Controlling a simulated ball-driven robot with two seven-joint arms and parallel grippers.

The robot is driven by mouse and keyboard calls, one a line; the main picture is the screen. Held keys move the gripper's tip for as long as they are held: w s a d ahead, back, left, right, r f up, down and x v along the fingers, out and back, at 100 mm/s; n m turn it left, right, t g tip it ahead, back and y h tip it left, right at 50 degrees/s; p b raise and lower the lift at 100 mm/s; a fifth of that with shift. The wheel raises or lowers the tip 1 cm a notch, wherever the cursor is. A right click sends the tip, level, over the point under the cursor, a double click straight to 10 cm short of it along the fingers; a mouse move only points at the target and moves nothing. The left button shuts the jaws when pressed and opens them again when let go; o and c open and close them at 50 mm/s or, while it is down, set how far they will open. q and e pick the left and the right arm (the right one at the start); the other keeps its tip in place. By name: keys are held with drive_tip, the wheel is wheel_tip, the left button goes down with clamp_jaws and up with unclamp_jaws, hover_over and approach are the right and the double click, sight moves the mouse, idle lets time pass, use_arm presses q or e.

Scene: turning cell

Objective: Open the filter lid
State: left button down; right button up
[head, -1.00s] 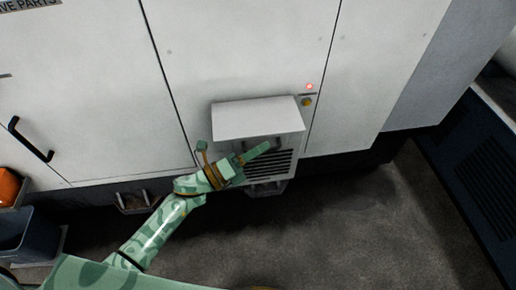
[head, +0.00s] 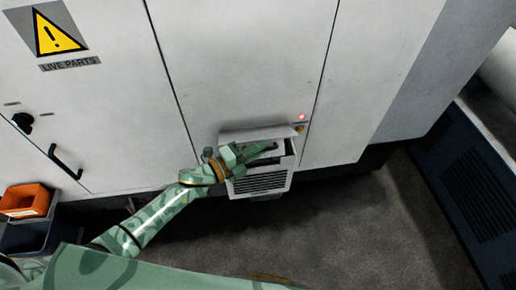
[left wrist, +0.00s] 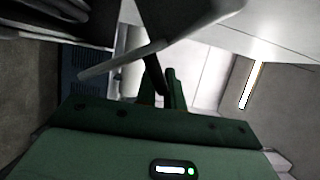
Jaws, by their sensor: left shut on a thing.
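The filter box is a pale unit low on the white cabinet front, with a slatted grille (head: 260,183). Its lid (head: 258,134) at the top looks swung up, seen at a shallow angle, with a dark gap between it and the grille. My left gripper (head: 266,150) reaches in from the left at this gap and hides part of it. In the left wrist view the green fingers (left wrist: 161,88) are shut on a dark bar that looks like the lid handle (left wrist: 152,70). My right gripper is not in view.
A red lamp (head: 301,117) is lit right of the box. A black door handle (head: 65,161) and an orange bin (head: 26,201) are at the left. A dark blue vented unit (head: 470,185) stands at the right. The floor (head: 350,230) between is clear.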

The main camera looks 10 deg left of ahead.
use_arm(q)
drive_tip(key=shift+w+a+r, duration=0.1)
drive_tip(key=shift+w+r, duration=0.05)
drive_tip(key=shift+r, duration=0.05)
idle(0.3)
drive_tip(key=c, duration=1.8)
unclamp_jaws()
drive_tip(key=shift+b+v, duration=1.1)
drive_tip(key=shift+v, duration=7.1)
